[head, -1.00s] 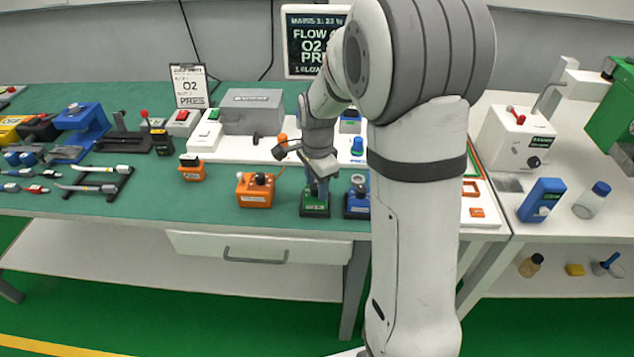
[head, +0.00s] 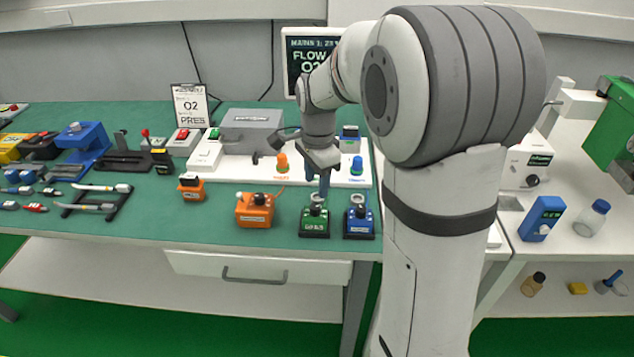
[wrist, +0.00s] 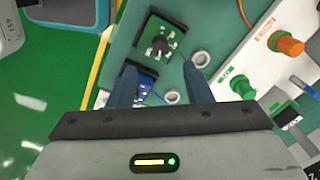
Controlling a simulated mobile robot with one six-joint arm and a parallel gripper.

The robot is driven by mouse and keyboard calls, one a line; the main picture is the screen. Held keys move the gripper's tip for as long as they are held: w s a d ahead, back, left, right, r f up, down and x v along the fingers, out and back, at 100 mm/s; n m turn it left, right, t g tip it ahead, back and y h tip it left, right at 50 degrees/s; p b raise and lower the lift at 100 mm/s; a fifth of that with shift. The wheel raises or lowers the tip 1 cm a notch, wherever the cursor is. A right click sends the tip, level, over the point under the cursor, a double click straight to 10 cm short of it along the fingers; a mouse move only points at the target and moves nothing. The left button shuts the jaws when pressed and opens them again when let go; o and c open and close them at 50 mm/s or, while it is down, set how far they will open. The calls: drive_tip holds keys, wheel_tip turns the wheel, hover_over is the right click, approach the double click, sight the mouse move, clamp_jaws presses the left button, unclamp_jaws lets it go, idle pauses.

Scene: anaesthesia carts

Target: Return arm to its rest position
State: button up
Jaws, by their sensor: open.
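My arm rises at the right of the head view and bends over toward the bench. My gripper (head: 323,188) points down above the back of a green module (head: 314,224), its fingers apart from it as far as I can tell. In the wrist view my gripper (wrist: 162,82) shows two blue fingers spread with nothing held between them. Beyond them lie the green module (wrist: 172,37) with its black knob and a blue module (wrist: 146,84), partly hidden by the left finger. The blue module also stands right of the green one in the head view (head: 359,226).
The green-topped bench (head: 130,225) holds an orange module (head: 254,212), a smaller orange block (head: 191,188), a white panel with orange and blue knobs (head: 228,172), a grey box (head: 252,130) and an O2 sign (head: 190,108). A white bench (head: 570,240) stands right, partly behind my arm.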

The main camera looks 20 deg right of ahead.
drive_tip(key=s+r+n+t, duration=0.2)
drive_tip(key=s+n, duration=1.2)
drive_tip(key=s, duration=0.7)
drive_tip(key=shift+r+n, duration=0.3)
drive_tip(key=shift+n, duration=0.1)
idle(1.3)
